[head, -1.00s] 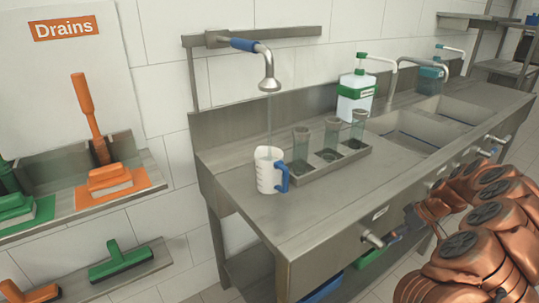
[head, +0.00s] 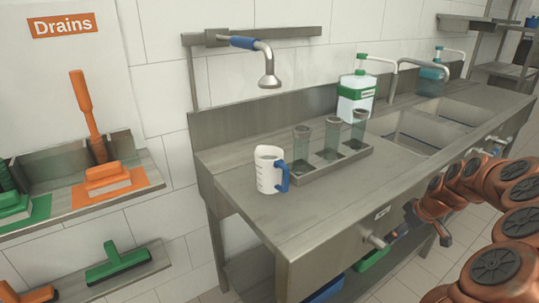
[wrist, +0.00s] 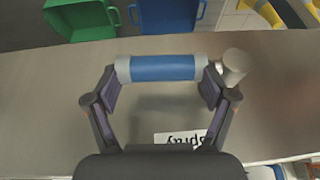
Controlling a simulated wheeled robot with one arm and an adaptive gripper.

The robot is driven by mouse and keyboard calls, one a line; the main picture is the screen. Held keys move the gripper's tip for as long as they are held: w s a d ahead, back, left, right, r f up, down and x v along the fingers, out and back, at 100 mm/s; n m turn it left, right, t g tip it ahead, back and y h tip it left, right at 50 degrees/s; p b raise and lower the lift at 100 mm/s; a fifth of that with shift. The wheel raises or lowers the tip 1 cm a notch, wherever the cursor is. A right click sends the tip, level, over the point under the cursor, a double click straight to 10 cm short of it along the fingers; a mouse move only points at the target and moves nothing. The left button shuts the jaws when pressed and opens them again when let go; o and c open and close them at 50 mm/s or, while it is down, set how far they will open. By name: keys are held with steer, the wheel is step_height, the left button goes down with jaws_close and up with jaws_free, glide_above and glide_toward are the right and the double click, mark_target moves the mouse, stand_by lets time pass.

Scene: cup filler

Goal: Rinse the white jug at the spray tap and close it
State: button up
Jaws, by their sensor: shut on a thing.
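The white jug (head: 268,172) with a blue handle stands upright on the steel counter below the spray tap (head: 268,80). No water stream shows between them. The wrist view shows my gripper (wrist: 165,82) shut on a blue valve handle (wrist: 162,68) with grey ends, one finger at each end. A label reading "Spray" (wrist: 186,138) is beside it. In the head view, the valve's metal stub (head: 374,240) sticks out of the counter front, left of my arm. My fingers are hard to make out there.
A rack (head: 335,168) with several glass cylinders stands right of the jug. A green-topped bottle (head: 355,98) stands behind it. Sinks are at the right. Orange and green brushes sit on shelves at the left. Green (wrist: 82,20) and blue (wrist: 165,12) crates are under the counter.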

steer(key=shift+r+h+b, duration=0.1)
steer(key=shift+h+b, duration=0.3)
steer(key=shift+b, duration=0.25)
steer(key=shift+r+t, duration=0.3)
steer(key=shift+r, duration=0.05)
steer(key=shift+b, duration=0.35)
steer(key=shift+a+r+h, duration=0.1)
steer(key=shift+r+h, duration=0.15)
steer(key=shift+h, duration=0.05)
steer(key=o, duration=1)
steer(key=shift+c, duration=0.2)
steer(key=shift+o, duration=0.6)
steer(key=shift+f, duration=0.1)
steer(key=shift+s, duration=0.1)
steer(key=v, duration=1.2)
